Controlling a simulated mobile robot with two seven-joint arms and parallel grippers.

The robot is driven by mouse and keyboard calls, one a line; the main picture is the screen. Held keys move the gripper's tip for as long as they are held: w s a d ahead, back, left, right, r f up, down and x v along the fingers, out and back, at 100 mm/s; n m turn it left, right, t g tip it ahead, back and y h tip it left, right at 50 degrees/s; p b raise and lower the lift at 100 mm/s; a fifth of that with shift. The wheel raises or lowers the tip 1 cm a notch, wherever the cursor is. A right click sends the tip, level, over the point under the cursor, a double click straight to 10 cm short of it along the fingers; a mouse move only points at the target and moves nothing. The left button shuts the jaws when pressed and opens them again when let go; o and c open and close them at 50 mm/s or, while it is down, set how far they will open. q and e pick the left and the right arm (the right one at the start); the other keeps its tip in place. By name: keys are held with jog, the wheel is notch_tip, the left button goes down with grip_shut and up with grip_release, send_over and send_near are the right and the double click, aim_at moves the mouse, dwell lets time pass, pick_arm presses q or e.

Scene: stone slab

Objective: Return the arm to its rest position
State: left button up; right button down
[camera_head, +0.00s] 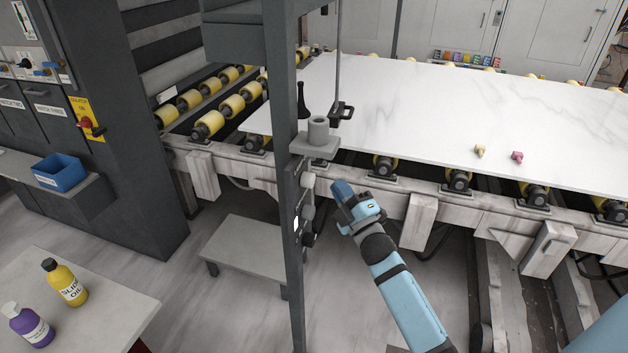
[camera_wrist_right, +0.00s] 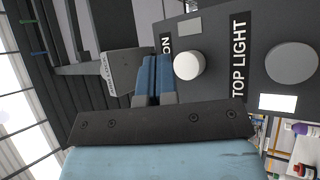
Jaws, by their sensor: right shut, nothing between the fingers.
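My right arm (camera_head: 405,290) reaches up from the lower right in the head view. Its blue-tipped right gripper (camera_head: 342,189) is shut and empty, just right of a dark upright post (camera_head: 285,130). In the wrist view the shut right gripper (camera_wrist_right: 154,68) shows beside a dark control panel (camera_wrist_right: 235,60) with a "TOP LIGHT" label. A white knob (camera_wrist_right: 189,65) shows just right of the fingertips; I cannot tell whether they touch it. A larger grey knob (camera_wrist_right: 291,62) and a lit white rectangle (camera_wrist_right: 276,102) are further right. My left gripper is not in view.
A white stone slab (camera_head: 430,95) lies on a roller conveyor behind my gripper, with two small pieces on it. A low grey platform (camera_head: 250,245) stands left of the post. A table (camera_head: 110,305) with a yellow bottle (camera_head: 65,283) and a purple bottle (camera_head: 30,325) is lower left.

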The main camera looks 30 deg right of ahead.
dwell(0.4)
jog(key=s+a+f+m+g+y, duration=0.1)
jog(key=s+a+f+m+g, duration=0.4)
jog(key=s+a+f, duration=0.4)
jog(key=s+a+f+m+g+y, duration=0.1)
jog(key=s+a+f+m+g, duration=0.5)
jog(key=s+f, duration=1)
jog(key=a+g, duration=0.1)
jog(key=a, duration=0.2)
jog(key=shift+s+a+f+y, duration=0.15)
jog(key=shift+s+f+y, duration=0.1)
jog(key=shift+f+y, duration=0.15)
